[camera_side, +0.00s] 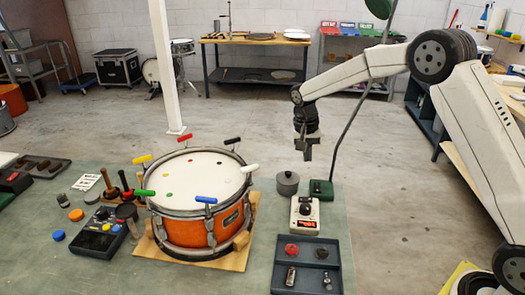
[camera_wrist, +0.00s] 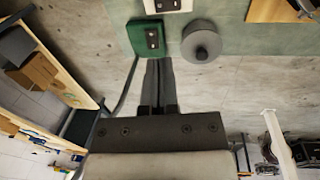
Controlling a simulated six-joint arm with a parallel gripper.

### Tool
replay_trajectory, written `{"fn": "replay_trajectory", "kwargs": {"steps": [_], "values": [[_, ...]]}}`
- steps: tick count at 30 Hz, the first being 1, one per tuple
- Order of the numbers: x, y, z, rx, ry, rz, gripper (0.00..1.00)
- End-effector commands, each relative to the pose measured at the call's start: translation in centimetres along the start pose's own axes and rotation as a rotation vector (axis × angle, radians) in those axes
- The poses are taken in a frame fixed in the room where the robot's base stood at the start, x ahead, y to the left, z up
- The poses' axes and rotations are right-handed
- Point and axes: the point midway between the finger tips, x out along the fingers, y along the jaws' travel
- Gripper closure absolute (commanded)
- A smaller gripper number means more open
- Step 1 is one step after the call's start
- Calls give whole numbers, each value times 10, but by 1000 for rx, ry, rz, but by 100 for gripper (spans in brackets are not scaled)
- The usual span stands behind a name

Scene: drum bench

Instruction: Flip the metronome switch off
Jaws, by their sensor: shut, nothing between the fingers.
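The likely metronome is a white box (camera_side: 305,214) with a black knob on top and red markings on its front, standing on the green bench right of the drum. Only its white edge with dark spots shows at the top of the wrist view (camera_wrist: 167,5). I cannot make out its switch position. My gripper (camera_side: 307,154) hangs pointing down, above and behind the box, apart from it. In the wrist view its fingers (camera_wrist: 158,64) are together and empty, near the green block (camera_wrist: 146,37) in the picture.
The green block (camera_side: 320,190) is a lamp base with a tall stem close to my gripper. A grey lidded pot (camera_side: 287,183) stands beside it. A dark tray (camera_side: 306,262) of small parts lies in front. The orange drum (camera_side: 197,232) with coloured-handled keys stands left.

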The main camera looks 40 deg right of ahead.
Motion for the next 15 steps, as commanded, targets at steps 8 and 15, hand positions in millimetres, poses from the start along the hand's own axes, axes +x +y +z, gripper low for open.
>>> {"fn": "replay_trajectory", "kwargs": {"steps": [8,15], "values": [[14,0,0,0,-2,2,100],[44,0,1,0,-3,3,100]]}}
